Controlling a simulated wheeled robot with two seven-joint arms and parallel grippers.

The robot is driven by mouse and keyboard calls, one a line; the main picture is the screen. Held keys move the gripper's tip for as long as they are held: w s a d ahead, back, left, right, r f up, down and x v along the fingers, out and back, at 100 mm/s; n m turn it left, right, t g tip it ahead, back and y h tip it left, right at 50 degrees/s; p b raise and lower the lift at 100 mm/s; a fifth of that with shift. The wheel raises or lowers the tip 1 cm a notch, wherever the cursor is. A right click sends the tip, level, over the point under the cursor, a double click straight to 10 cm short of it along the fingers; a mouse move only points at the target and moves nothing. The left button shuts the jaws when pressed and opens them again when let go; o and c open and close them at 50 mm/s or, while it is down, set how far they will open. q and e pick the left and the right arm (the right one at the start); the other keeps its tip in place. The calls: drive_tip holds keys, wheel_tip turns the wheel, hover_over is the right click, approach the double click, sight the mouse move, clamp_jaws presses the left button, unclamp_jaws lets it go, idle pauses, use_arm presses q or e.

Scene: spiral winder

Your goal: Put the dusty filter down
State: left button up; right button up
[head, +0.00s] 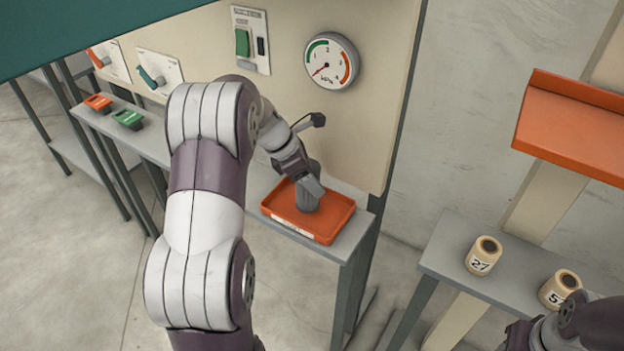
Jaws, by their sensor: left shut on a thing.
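The dusty filter (307,199) is a dark grey cylinder. It stands upright in or just over the orange tray (340,222) on the narrow grey shelf. My left gripper (312,187) is shut on the filter and partly hides it. Whether the filter's base touches the tray floor cannot be told. Part of my right arm shows at the lower right corner, but its gripper is not clearly in view.
A gauge (331,61) and a green switch (242,42) are on the beige panel behind the tray. Two cream filters, marked 27 (483,256) and 5-something (559,290), stand on the right shelf (452,241). An orange chute (572,128) hangs above.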

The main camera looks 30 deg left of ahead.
use_arm(q)
drive_tip(key=shift+f, duration=0.75)
drive_tip(key=shift+w+f, duration=0.15)
drive_tip(key=shift+f, duration=0.2)
drive_tip(key=o, duration=1.2)
drive_tip(key=shift+r, duration=0.2)
drive_tip(key=v, duration=1.2)
drive_tip(key=shift+b, duration=0.35)
